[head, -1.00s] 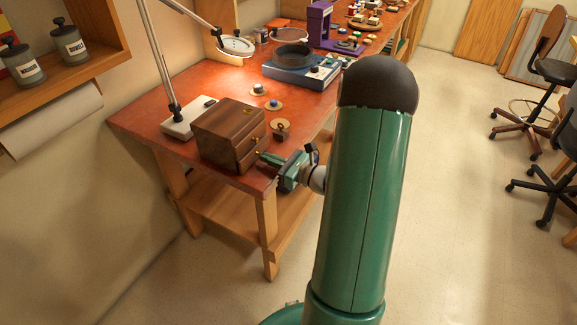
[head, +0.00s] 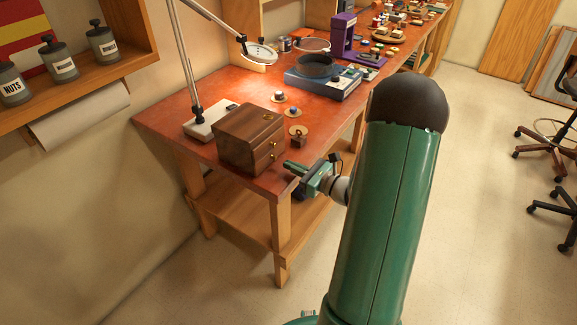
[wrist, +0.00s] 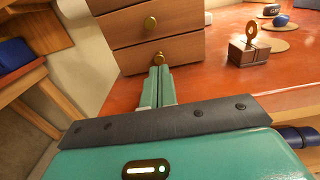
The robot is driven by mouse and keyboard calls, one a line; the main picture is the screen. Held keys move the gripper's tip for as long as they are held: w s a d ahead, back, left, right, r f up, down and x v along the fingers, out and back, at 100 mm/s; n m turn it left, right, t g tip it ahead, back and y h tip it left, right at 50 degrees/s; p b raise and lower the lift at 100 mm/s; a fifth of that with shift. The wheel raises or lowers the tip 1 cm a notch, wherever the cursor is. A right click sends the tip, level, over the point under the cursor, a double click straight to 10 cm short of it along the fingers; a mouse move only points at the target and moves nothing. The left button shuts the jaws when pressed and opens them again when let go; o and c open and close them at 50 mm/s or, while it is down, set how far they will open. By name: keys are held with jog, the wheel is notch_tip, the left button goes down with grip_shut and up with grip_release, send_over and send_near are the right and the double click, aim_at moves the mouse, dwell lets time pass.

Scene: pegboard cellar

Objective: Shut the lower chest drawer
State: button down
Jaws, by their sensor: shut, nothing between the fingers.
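The brown wooden chest (head: 240,138) stands on the red bench top near its front corner. Its lower drawer (head: 268,161) looks flush, or nearly so, with the drawer above. In the wrist view the lower drawer (wrist: 184,52) has a round brass knob (wrist: 160,57). My gripper (head: 288,165) is just in front of the chest, to the right of the lower drawer in the head view. In the wrist view my gripper's fingers (wrist: 160,72) are together and empty, their tips just below the knob. I cannot tell whether a tiny gap is left around the drawer.
A small wooden block with a ring-topped key (wrist: 249,52) stands on the bench, right of the chest. A lamp base (head: 208,122) stands left of it. A blue device (head: 322,83) is farther back.

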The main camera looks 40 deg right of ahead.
jog(key=v, duration=1)
jog(key=shift+s, duration=0.4)
jog(key=shift+d, duration=0.1)
jog(key=s+a+r+n+g+y, duration=0.15)
jog(key=a+r+n+g, duration=0.25)
jog(key=a+n+g, duration=0.6)
jog(key=a+r+n+g+y, duration=0.3)
jog(key=a+n, duration=0.4)
jog(key=a, duration=0.7)
jog(key=s+a+r+n+h, duration=0.2)
jog(key=s+r+n+h, duration=0.2)
jog(key=n, duration=0.3)
jog(key=s+a+r+n+t+h, duration=0.1)
jog(key=s+a+r+n+h, duration=0.2)
jog(key=r+n+h, duration=0.3)
jog(key=shift+s+n+t+h, duration=0.35)
jog(key=shift+s+n, duration=0.15)
jog(key=shift+n, duration=0.5)
